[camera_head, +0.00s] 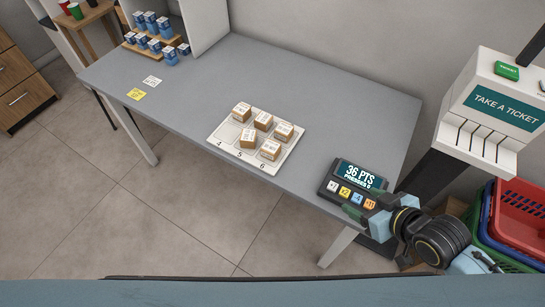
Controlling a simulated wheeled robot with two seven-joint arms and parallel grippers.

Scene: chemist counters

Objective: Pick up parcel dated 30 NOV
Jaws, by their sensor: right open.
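Several small brown parcels with white labels stand on a white numbered board on the grey counter. One parcel is at the back left (242,112), one at the back middle (263,121), one at the right (284,132), one at the front middle (249,138) and one at the front right (270,150). The label print is too small to read, so I cannot tell which is dated 30 NOV. My right gripper (368,205) is open, over the front right of the counter, beside the points keypad and apart from the parcels. My left gripper is out of view.
The points keypad (354,183) reads 36 PTS at the counter's right end. A ticket dispenser (492,108) stands right of it, above stacked baskets (520,211). The counter (300,82) behind the board is clear.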

